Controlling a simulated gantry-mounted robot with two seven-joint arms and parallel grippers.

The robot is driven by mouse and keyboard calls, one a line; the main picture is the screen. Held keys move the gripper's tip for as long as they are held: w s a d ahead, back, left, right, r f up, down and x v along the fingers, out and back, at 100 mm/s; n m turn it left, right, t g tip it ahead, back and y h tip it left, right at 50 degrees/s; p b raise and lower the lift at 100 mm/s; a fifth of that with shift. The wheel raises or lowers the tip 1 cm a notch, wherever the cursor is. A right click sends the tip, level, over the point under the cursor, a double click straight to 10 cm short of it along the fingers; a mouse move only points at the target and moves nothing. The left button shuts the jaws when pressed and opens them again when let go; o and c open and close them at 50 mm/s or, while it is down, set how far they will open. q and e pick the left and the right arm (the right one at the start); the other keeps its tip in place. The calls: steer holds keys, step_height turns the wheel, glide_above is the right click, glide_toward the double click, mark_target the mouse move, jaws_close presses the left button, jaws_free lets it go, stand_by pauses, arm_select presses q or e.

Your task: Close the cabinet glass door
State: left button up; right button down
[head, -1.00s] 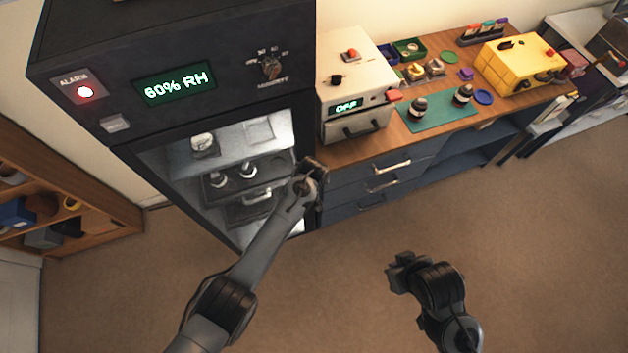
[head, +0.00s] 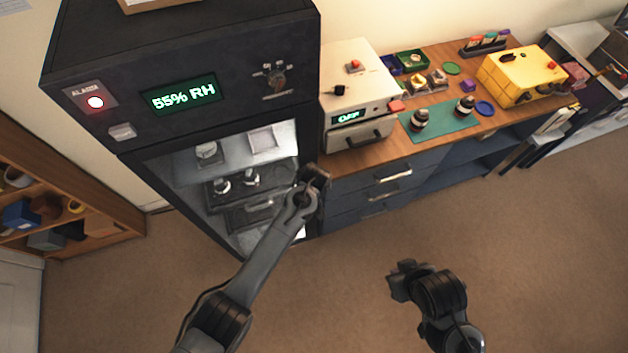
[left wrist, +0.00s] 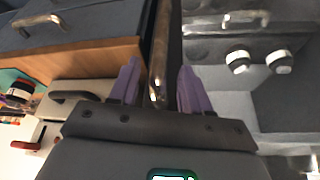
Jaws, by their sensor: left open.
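The black cabinet (head: 100,60) stands at the left in the head view. Its lit interior shows behind the glass door (head: 190,215), whose dark lower left edge slants down toward my left arm. The glass is hard to make out, and I cannot tell whether a gap is left. My left gripper (head: 314,178) is at the cabinet's right front edge. In the left wrist view its purple fingers (left wrist: 155,88) are apart, with a metal bar handle (left wrist: 160,50) between them. I cannot tell whether they touch it. My right gripper (head: 397,280) hangs over the floor, its jaws unclear.
Dark lens parts (head: 235,180) sit on the cabinet's shelves. To the right, a blue drawer unit (head: 370,190) with a wooden top carries a white device (head: 350,80), a green mat (head: 440,122) and a yellow box (head: 520,75). The floor in front is clear.

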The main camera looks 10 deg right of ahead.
arm_select(q)
steer(key=v, duration=0.7)
steer(key=shift+p, duration=0.3)
steer(key=shift+f, duration=0.1)
